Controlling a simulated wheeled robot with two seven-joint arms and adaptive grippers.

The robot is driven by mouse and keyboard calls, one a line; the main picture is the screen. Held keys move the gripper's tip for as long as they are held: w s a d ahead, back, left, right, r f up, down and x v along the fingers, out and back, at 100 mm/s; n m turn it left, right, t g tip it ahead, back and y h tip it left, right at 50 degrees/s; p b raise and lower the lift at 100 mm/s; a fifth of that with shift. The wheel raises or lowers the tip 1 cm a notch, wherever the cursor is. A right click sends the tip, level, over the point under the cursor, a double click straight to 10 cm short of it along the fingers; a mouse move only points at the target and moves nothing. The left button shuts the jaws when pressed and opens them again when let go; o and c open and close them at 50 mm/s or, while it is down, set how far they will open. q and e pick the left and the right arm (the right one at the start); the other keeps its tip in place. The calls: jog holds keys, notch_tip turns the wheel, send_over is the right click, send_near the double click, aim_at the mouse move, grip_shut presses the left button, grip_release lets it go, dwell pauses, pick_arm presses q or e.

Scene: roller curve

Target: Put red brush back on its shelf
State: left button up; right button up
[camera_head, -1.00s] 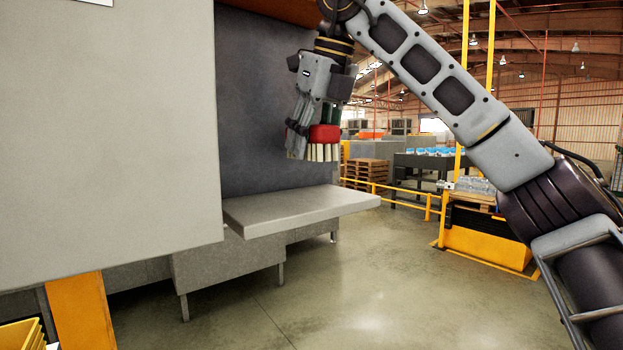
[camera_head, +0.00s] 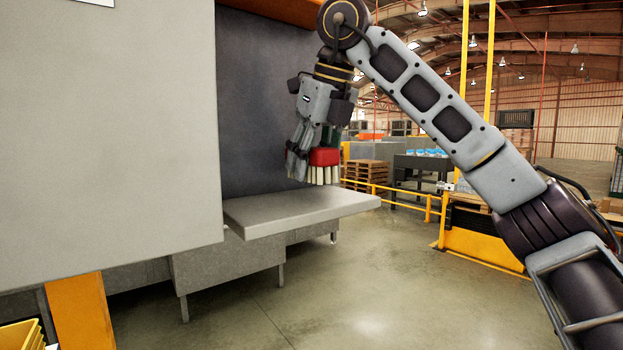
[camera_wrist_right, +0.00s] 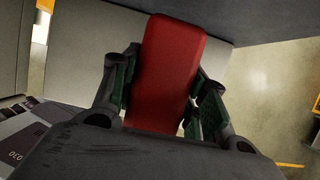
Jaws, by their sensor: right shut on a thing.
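The red brush (camera_head: 325,157) has a red block and pale bristles that point down. My right gripper (camera_head: 312,155) is shut on it and holds it just above the grey shelf (camera_head: 290,211), over its back part. A small gap seems to show between the bristles and the shelf top. In the right wrist view the red brush (camera_wrist_right: 167,70) lies between the two dark green-padded fingers of my right gripper (camera_wrist_right: 155,90), with the grey shelf surface beyond it. My left gripper is not in view.
A large grey panel (camera_head: 110,130) stands at the left, close to the shelf. A dark wall (camera_head: 260,110) rises behind the shelf. A yellow bin (camera_head: 20,335) is at the lower left corner. Open floor (camera_head: 350,290) lies in front and right.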

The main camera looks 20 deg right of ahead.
aim_at(311, 179)
jog(key=shift+f, duration=1.55)
jog(key=shift+f, duration=0.1)
jog(key=o, duration=0.9)
jog(key=shift+v, duration=6.1)
jog(key=shift+w, duration=0.15)
